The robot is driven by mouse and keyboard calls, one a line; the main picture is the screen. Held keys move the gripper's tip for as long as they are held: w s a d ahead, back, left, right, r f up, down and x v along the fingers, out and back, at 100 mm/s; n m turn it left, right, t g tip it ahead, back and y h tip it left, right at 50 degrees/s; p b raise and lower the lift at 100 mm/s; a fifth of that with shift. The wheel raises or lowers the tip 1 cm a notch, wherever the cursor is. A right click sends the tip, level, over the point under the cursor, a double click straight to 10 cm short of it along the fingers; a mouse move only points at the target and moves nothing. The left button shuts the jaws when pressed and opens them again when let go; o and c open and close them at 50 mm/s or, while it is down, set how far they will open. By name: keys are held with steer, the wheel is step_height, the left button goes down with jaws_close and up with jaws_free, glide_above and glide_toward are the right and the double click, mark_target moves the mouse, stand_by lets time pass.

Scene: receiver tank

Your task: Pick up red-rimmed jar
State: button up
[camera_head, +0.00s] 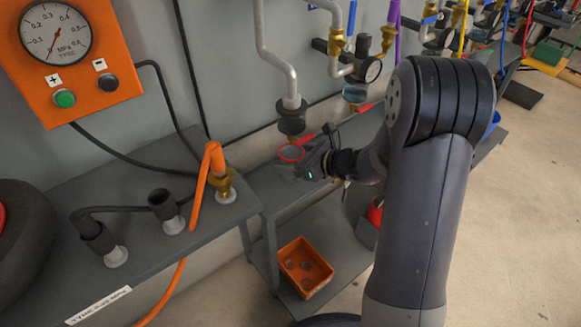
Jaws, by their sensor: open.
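The red-rimmed jar (291,153) stands on the grey shelf below a pipe outlet, near the middle of the picture. Its red rim shows as a ring, and its lower body is hard to make out. My gripper (303,166) is open and sits right beside the jar, on its right side. The jaws look close to or around the jar, but I cannot tell whether they touch it. Part of the jar is hidden by my gripper.
A pipe with a dark nozzle (291,118) hangs just above the jar. An orange hose (208,170) with a brass fitting rises at the left. An orange bin (305,266) sits on the lower shelf. An orange gauge box (72,58) is at the upper left.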

steer(key=shift+w+a+f, duration=0.2)
steer(key=shift+w+a, duration=0.1)
steer(key=shift+a, duration=0.1)
steer(key=c, duration=1.2)
steer(key=shift+r, duration=0.15)
